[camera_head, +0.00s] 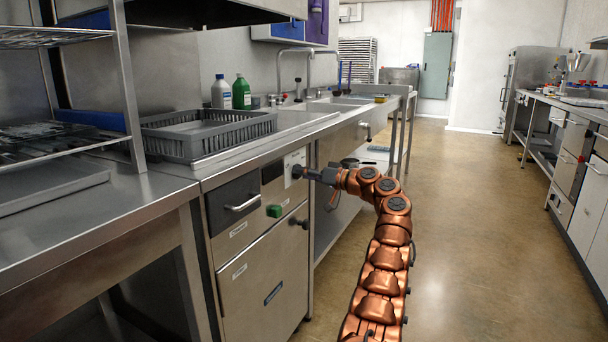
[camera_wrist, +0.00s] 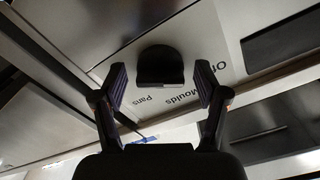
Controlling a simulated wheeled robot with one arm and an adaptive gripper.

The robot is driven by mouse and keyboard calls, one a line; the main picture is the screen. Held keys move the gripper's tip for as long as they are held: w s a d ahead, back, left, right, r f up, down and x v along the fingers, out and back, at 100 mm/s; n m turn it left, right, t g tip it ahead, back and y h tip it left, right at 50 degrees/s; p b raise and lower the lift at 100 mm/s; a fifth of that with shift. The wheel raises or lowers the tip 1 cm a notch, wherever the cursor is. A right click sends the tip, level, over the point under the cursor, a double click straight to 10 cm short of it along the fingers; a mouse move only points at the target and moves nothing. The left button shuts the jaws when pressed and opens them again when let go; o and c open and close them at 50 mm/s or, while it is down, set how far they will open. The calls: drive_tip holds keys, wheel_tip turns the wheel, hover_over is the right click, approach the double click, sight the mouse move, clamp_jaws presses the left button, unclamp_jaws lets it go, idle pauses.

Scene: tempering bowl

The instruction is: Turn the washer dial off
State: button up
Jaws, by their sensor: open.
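The washer dial (camera_wrist: 160,64) is a dark round knob on a pale plate (camera_head: 291,160) on the front of the steel counter unit. In the wrist view, the words "Moulds" and "Pans" and the start of "Of…" stand on the plate beside the dial. My gripper (camera_wrist: 161,74) is open, with one finger on each side of the dial and a visible gap to each. In the head view, my gripper (camera_head: 308,173) reaches the plate and largely hides the dial.
A green knob (camera_head: 274,211), a drawer handle (camera_head: 242,204) and a dark knob (camera_head: 303,223) sit near the plate. A grey rack (camera_head: 206,137) stands on the counter above, before white and green bottles (camera_head: 241,93). The floor (camera_head: 470,200) to the right is clear.

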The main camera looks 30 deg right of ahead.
drive_tip(key=v, duration=1.2)
idle(0.6)
